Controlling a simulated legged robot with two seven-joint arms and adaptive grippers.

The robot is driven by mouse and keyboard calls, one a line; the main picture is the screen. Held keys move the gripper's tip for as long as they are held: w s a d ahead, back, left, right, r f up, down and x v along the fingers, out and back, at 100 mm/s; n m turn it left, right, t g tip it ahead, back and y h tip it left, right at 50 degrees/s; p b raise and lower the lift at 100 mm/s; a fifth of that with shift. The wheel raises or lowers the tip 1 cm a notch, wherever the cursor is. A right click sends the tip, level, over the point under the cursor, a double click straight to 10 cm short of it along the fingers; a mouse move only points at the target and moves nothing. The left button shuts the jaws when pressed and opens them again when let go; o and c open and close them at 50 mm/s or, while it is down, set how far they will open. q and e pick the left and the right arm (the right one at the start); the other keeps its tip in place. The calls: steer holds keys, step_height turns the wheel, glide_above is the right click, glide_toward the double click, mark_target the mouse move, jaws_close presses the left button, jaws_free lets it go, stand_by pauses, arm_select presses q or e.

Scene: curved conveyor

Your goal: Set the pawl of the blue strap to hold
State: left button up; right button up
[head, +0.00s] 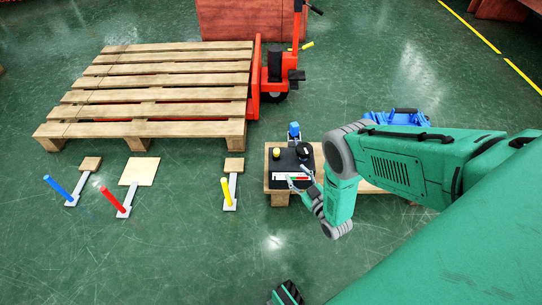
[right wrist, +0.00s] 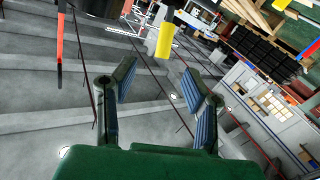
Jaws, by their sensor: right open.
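The blue handle (head: 57,187) stands tilted on a grey bar with a wooden block at the far left of the floor in the head view. I cannot tell its pawl or any strap apart. Similar red (head: 112,199) and yellow (head: 227,194) handles stand to its right. My right gripper (head: 296,184) is over the small wooden table, far right of the blue handle. In the right wrist view my right gripper (right wrist: 160,88) is open and empty, with a yellow bar (right wrist: 165,40) beyond its fingers.
A wooden pallet (head: 150,92) and a red pallet truck (head: 276,68) stand behind. The green floor in front is clear.

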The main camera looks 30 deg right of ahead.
mark_target(277, 155)
steer(key=w+b, duration=0.1)
steer(key=w, duration=0.2)
steer(key=w+b, duration=0.1)
steer(key=w, duration=0.3)
steer(key=w+a+b, duration=0.1)
steer(key=w, duration=0.3)
steer(key=shift+w+a+r+b, duration=0.1)
steer(key=shift+r+b, duration=0.1)
steer(key=shift+b, duration=0.2)
steer(key=shift+w+d+f, duration=0.15)
steer(key=shift+w+d, duration=0.25)
steer(key=shift+d, duration=0.05)
steer(key=shift+a, duration=0.25)
steer(key=shift+a+r, duration=0.25)
jaws_close()
steer(key=shift+d, duration=0.1)
